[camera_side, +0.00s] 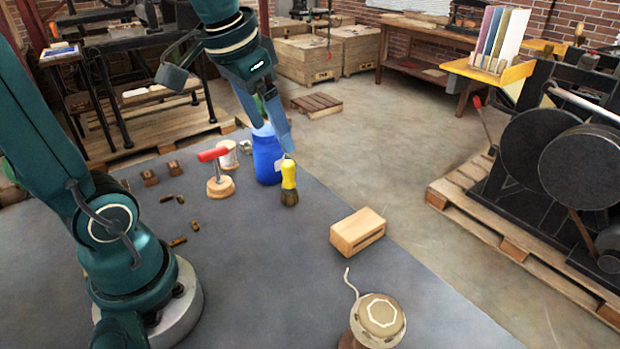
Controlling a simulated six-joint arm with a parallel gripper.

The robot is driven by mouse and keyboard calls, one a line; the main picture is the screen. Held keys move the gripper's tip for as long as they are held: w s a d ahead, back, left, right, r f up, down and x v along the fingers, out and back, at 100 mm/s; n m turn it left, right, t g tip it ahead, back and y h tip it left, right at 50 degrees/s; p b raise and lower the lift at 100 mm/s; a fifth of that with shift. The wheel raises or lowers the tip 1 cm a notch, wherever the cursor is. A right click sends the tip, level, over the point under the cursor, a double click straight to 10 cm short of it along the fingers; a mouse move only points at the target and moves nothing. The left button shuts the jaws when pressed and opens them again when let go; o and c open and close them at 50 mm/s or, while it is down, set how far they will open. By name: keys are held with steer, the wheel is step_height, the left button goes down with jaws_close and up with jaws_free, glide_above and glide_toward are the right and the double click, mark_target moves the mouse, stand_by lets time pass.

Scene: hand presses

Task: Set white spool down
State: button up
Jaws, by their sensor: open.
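The white spool (228,153), with pale wooden ends, stands upright on the grey tabletop (250,265) behind the red-handled tool. It is just left of the blue bottle, and its lower part is partly hidden by the tool. My gripper (274,138) is open and hangs down to the right of the spool, apart from it in the picture. Its fingers overlap the top of the blue bottle (266,160); I cannot tell whether they touch it. No object shows held between the fingers.
A red-handled tool (218,187), a yellow-handled brush (289,175) and a small metal piece (246,147) stand close around. Small brown pieces (150,177) lie left. The middle foreground is clear.

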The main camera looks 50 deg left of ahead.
steer(key=s+d+f+t+h, duration=0.1)
steer(key=s+d+f, duration=0.3)
steer(key=s+d, duration=0.2)
steer(key=shift+s+d+m+t, duration=0.2)
steer(key=shift+s+m+t, duration=0.15)
steer(key=shift+s, duration=0.4)
